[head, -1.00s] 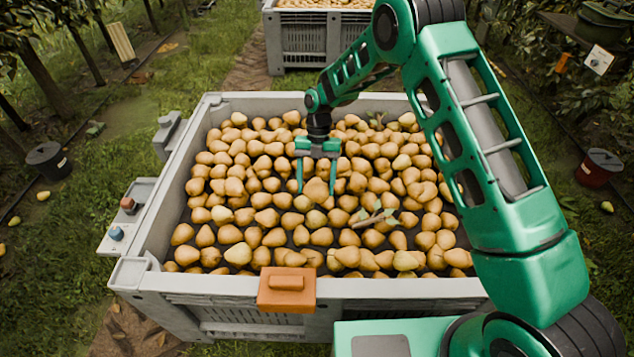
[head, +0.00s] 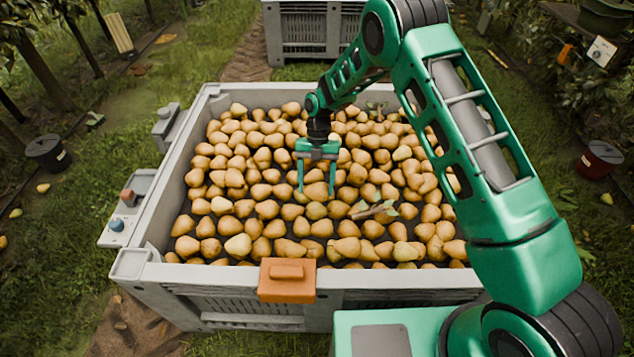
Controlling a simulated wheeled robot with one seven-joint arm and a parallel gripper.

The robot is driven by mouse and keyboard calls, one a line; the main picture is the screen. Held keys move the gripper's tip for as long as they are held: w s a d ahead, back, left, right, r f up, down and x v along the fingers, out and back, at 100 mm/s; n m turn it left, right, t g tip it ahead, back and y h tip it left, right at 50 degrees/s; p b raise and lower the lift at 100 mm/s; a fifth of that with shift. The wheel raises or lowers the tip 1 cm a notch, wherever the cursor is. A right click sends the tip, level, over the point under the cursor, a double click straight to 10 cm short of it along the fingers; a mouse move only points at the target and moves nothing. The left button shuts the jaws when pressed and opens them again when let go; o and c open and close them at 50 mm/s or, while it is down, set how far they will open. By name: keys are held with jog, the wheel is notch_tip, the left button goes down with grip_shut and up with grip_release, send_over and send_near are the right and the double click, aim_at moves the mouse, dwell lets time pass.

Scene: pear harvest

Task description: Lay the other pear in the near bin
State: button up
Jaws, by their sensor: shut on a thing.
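The near bin (head: 215,279) is a large grey crate filled with brown-yellow pears. My gripper (head: 317,188) is inside its rim, over the middle of the pear layer, pointing down. Its two green fingers are closed around the sides of one pear (head: 316,190). That pear is at the level of the pears around it. I cannot tell whether it touches those beneath it.
An orange block (head: 287,281) sits on the bin's front rim. A twig with leaves (head: 374,210) lies on the pears. A second grey bin (head: 308,38) stands behind.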

aim_at(316, 192)
jog(key=shift+f, duration=2)
jog(key=shift+f, duration=2.55)
dwell(1.0)
jog(key=o, duration=1.3)
jog(key=shift+c, duration=0.2)
jog(key=v, duration=1.1)
